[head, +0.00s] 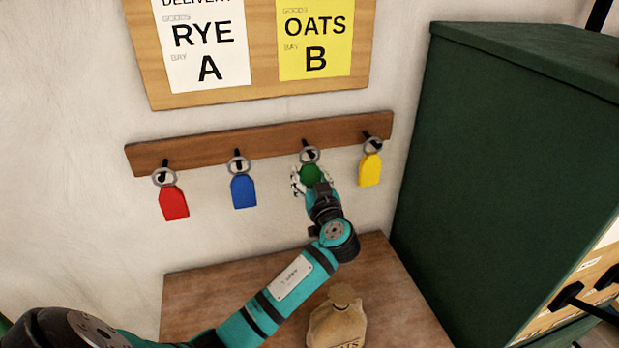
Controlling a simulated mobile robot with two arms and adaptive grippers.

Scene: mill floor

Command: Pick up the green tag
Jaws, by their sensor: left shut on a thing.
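The green tag (311,174) hangs by a metal ring from a black peg on the wooden rail (270,141), third from the left. My left gripper (311,180) is at the tag, with its fingers on either side, shut on it. The gripper and wrist hide the lower part of the tag. The ring still looks to be around the peg. My right gripper is not in view.
A red tag (173,203), a blue tag (243,191) and a yellow tag (370,169) hang on the same rail. A notice board (263,92) is above. A wooden table (200,300) with a sack (337,323) stands below. A dark green cabinet (500,150) is at the right.

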